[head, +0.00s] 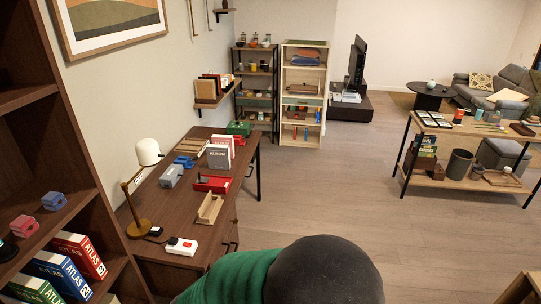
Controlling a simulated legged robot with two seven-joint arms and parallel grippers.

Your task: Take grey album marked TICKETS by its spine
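A grey album (218,157) stands upright on the brown desk (175,205), in the left half of the head view. Its face bears the word ALBUM; I cannot read TICKETS on it, and I cannot make out its spine. A book with red and white on it (226,141) stands close behind it. Neither of my grippers is in view.
Around the album are a red stapler-like item (213,183), a blue-grey device (171,176), a wooden tray (209,209) and a lamp (148,153). A brown bookcase (75,130) is at left. A dark rounded shape with green (325,270) fills the bottom centre. Open floor (330,195) lies right.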

